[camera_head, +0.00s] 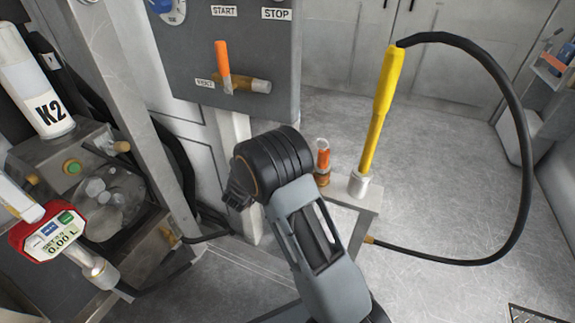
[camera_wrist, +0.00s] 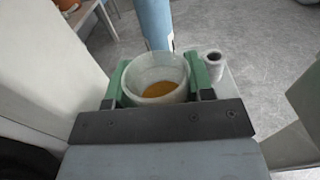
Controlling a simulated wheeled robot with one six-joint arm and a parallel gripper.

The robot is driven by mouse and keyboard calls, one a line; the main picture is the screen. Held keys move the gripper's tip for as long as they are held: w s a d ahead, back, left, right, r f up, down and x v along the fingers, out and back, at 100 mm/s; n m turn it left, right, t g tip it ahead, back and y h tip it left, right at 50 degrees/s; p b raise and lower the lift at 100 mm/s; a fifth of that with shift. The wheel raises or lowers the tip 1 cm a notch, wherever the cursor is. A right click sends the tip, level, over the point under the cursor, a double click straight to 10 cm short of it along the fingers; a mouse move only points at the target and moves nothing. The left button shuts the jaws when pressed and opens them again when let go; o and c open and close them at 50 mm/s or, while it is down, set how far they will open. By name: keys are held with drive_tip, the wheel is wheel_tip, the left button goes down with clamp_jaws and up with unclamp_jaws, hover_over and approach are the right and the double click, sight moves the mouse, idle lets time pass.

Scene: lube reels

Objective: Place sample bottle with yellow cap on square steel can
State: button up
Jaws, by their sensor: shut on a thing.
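My gripper (camera_wrist: 160,88) shows in the wrist view, its green fingers shut on a white, round, open-topped container (camera_wrist: 146,75) with amber at its bottom. I see no yellow cap on it. In the head view the gripper and its load are hidden by my arm. I cannot identify a square steel can for certain in either view.
A yellow nozzle (camera_head: 380,115) stands upright in a holder on the pedestal, with a black hose (camera_head: 524,150) looping right. A control panel (camera_head: 240,55) with an orange lever is behind. Left are a K2 cylinder (camera_head: 38,85) and a red meter (camera_head: 48,235). Floor at right is mostly clear.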

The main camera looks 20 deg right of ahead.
drive_tip(key=shift+w+d+f+b, duration=1.1)
drive_tip(key=shift+w+d+f, duration=0.4)
drive_tip(key=shift+w+f, duration=0.45)
drive_tip(key=shift+w+d+f+b, duration=1.05)
drive_tip(key=shift+w+d+f, duration=0.6)
drive_tip(key=shift+f, duration=0.55)
drive_tip(key=shift+w+d+f+b, duration=1.1)
drive_tip(key=shift+w+d+f, duration=0.25)
drive_tip(key=shift+w+f, duration=0.7)
drive_tip(key=shift+f, duration=0.15)
drive_tip(key=o, duration=1)
drive_tip(key=shift+o, duration=0.2)
